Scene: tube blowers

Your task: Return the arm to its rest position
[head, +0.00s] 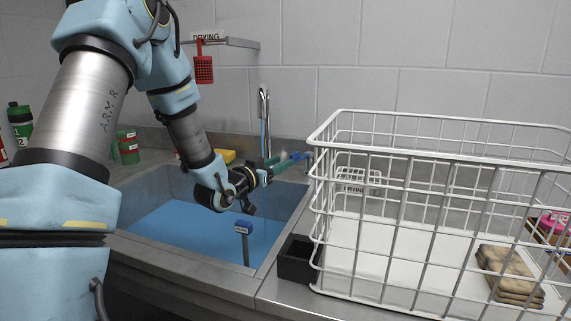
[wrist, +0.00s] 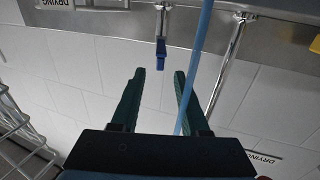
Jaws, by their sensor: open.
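My gripper (head: 292,159) has green fingers and hangs over the right back part of the sink, left of the white wire basket. My arm is bent and reaches down and to the right from the upper left of the head view. A small blue piece on a metal stem (wrist: 160,48) shows beyond the fingertips in the wrist view; I cannot tell how far off it is.
The wire basket (head: 400,150) fills the right side. A black box (head: 296,262) sits beside it. A tap (head: 264,120) rises behind the sink. A red holder (head: 204,68) hangs above.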

